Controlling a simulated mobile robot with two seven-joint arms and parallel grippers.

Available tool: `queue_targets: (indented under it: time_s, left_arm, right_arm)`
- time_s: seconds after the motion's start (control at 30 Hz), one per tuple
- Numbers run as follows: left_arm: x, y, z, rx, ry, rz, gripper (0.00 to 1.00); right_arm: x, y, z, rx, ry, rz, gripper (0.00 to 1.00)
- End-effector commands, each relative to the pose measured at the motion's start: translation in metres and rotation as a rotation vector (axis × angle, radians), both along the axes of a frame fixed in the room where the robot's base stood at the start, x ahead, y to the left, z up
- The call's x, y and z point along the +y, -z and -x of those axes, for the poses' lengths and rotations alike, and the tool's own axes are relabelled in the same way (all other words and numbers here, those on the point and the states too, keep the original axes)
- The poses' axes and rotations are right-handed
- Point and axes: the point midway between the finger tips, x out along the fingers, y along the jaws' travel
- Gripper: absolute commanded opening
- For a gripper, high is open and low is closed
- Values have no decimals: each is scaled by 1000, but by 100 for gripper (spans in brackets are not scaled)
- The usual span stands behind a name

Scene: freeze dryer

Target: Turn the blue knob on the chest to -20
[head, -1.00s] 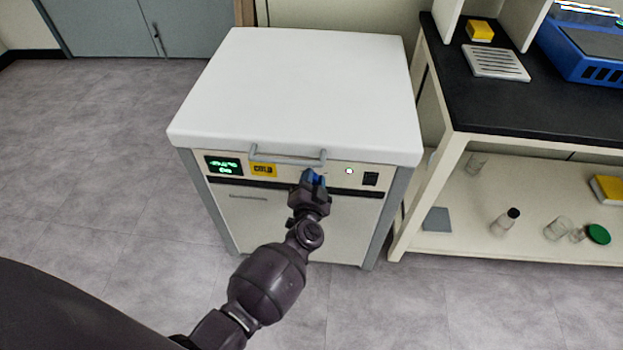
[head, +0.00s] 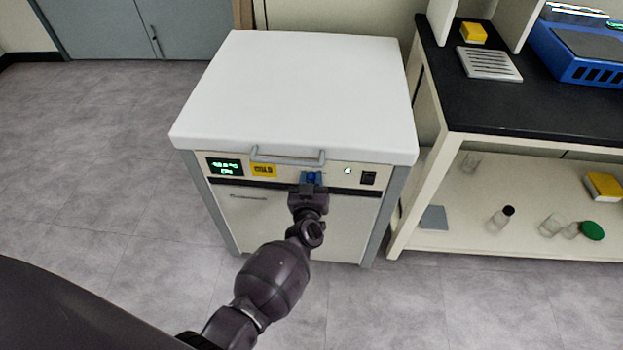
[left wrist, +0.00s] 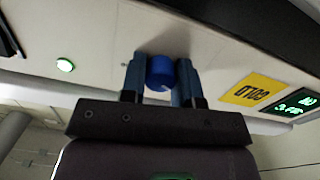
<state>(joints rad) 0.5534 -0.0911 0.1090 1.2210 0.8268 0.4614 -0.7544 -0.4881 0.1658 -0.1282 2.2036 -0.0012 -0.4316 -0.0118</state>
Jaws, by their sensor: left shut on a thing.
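The white chest (head: 300,90) stands in the middle of the head view with its lid down. The blue knob (head: 311,177) is on its front panel, below the lid handle; in the left wrist view the knob (left wrist: 160,72) sits between the two fingers. My left gripper (head: 311,183) is shut on the knob, and it also shows in the left wrist view (left wrist: 160,85). The green display (head: 225,167) is at the panel's left end; its digits are too small to read surely, also in the left wrist view (left wrist: 297,103). My right gripper is not in view.
The lid handle (head: 288,158) juts out just above my gripper. A black-topped bench (head: 530,110) stands close on the right. Floor is clear at left.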

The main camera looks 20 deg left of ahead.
Motion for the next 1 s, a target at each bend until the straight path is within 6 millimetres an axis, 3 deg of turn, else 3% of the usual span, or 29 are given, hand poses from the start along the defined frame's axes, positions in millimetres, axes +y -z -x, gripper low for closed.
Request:
queue_targets:
  time_s: [0.77,0.8,0.93,1.0]
  left_arm:
    - [0,1,0,-26,-1,100,6]
    - [0,1,0,-26,-1,100,34]
    - [0,1,0,-26,0,99,54]
    - [0,1,0,-27,0,98,55]
  right_arm:
    - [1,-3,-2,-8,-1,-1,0]
    - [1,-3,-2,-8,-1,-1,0]
    - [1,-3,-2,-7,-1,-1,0]
    - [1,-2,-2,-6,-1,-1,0]
